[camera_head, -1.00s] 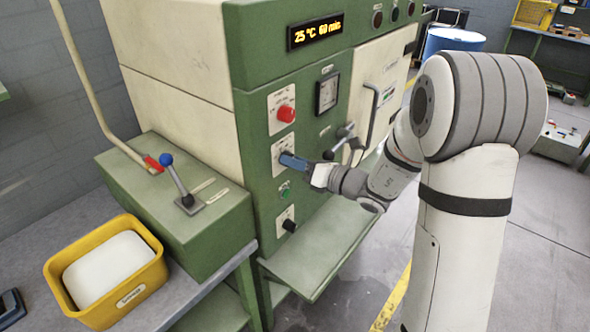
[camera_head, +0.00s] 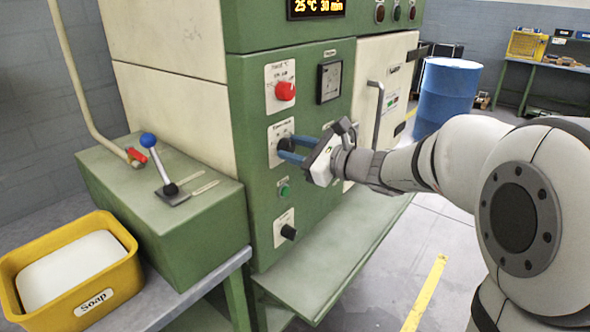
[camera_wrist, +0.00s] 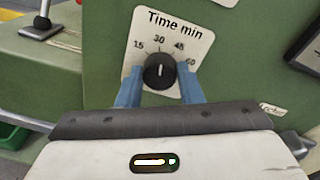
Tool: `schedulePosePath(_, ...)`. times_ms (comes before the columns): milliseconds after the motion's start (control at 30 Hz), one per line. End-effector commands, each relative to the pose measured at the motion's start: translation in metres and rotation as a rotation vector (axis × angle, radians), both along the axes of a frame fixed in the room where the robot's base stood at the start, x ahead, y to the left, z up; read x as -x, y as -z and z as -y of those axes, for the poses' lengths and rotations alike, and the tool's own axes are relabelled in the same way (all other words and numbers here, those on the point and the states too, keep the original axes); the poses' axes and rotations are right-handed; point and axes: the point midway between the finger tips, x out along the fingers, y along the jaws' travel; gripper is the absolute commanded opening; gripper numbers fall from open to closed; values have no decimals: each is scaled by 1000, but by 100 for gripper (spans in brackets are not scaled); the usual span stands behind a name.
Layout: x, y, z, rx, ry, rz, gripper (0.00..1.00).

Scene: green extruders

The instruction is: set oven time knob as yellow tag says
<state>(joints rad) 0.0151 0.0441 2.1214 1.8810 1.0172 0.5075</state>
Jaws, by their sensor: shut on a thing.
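The black time knob (camera_wrist: 159,71) sits on a white plate marked "Time min" (camera_wrist: 172,20), with 15, 30, 45 and 60 around it. Its pointer seems to face the 30. In the head view the knob (camera_head: 284,145) is on the green oven front, below the red knob. My gripper (camera_wrist: 161,75) is shut on the time knob, one blue finger on each side. The oven display (camera_head: 316,7) reads 25 °C 30 min. I cannot make out a yellow tag in these views.
The red heat knob (camera_head: 285,91) is just above my gripper, and another black knob (camera_head: 288,232) is below. A green shelf (camera_head: 335,262) juts out underneath. A blue-balled lever (camera_head: 160,165) and a yellow soap bin (camera_head: 125,272) stand at left. The door handle (camera_head: 378,115) is to the right.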

Motion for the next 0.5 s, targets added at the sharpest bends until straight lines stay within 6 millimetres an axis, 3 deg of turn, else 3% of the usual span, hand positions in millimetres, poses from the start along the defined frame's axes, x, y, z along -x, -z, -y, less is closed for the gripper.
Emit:
schedulePosePath(33, 1, 10, 0, 28, -1, 38, 10)
schedulePosePath(500, 1, 11, -1, 300, -1, 384, 10)
